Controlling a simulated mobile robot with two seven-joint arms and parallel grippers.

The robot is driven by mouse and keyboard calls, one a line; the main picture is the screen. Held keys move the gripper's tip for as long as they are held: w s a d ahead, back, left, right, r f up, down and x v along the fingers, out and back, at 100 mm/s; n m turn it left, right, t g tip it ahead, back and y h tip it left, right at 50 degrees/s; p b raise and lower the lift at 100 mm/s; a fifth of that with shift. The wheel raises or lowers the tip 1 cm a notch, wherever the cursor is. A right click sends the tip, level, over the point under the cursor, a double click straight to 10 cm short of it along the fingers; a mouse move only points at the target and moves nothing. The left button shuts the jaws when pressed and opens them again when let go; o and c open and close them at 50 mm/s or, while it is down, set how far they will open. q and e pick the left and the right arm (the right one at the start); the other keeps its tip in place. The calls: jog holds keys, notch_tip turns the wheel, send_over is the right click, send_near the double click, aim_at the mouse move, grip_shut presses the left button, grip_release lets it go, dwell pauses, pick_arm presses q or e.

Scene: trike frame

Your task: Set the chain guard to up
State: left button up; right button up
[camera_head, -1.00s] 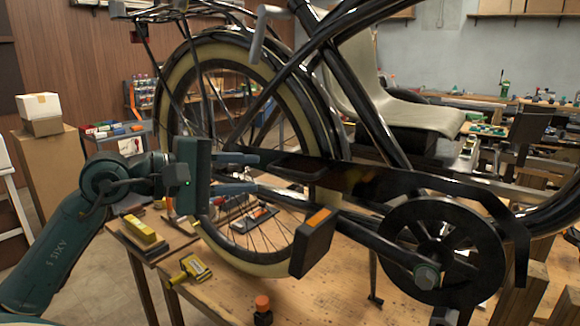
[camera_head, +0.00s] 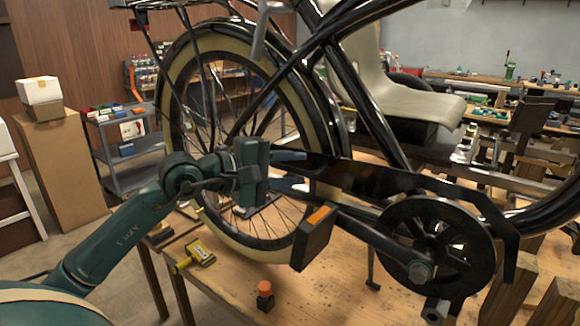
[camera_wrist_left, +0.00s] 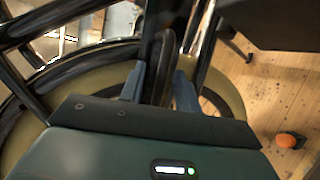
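The chain guard (camera_head: 385,180) is a long glossy black plate on the trike frame in the head view. It runs from near the rear wheel rightward over the chainring (camera_head: 433,252) and bends down at its right end. My left gripper (camera_head: 292,170) is open at the guard's rear end, its fingers apart above and below that end. Contact cannot be told. In the left wrist view my left gripper (camera_wrist_left: 160,88) shows a dark bar between its spread fingers; whether this is the guard is unclear. My right gripper is out of view.
The rear wheel (camera_head: 185,95) is beside my left gripper. A pedal (camera_head: 313,238) hangs below the guard. A yellow tool (camera_head: 196,257) and an orange-capped bottle (camera_head: 265,296) are on the wooden bench (camera_head: 330,290). A grey shelf cart (camera_head: 125,180) is behind at left.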

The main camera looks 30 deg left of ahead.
pick_arm(q)
grip_shut()
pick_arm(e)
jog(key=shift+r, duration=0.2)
pick_arm(q)
jog(key=shift+r, duration=0.1)
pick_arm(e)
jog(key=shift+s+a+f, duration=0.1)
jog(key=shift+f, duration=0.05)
